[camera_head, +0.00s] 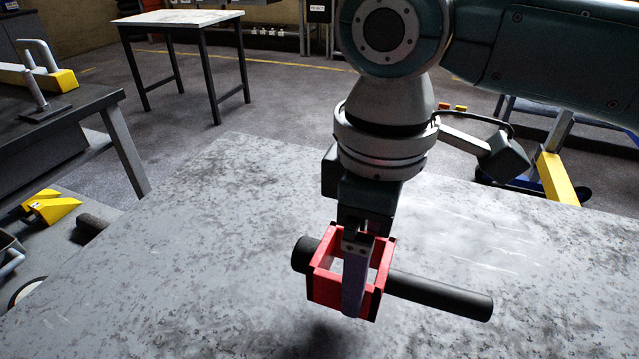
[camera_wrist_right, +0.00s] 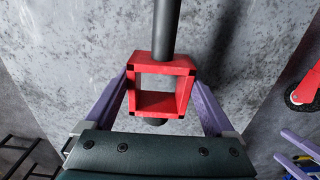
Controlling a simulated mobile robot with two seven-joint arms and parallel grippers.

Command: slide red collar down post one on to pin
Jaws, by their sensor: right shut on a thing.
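The red collar (camera_head: 316,286) is a square open frame, held in my right gripper (camera_head: 356,285) above the grey mottled tabletop. It also shows in the right wrist view (camera_wrist_right: 142,67), between the two purple fingers of the right gripper (camera_wrist_right: 164,80), which are shut on its sides. A black round bar (camera_head: 440,293) sticks out from the collar, long on the right and as a short stub on the left. The bar lies roughly level and does not show across the collar's opening. I cannot pick out post one or the pin with certainty.
The large tabletop (camera_head: 180,220) is bare around the collar. A dark bench (camera_head: 60,108) on the left carries a short upright post on a plate (camera_head: 38,92). A small table (camera_head: 180,17) stands behind. Yellow parts (camera_head: 50,205) lie at lower left.

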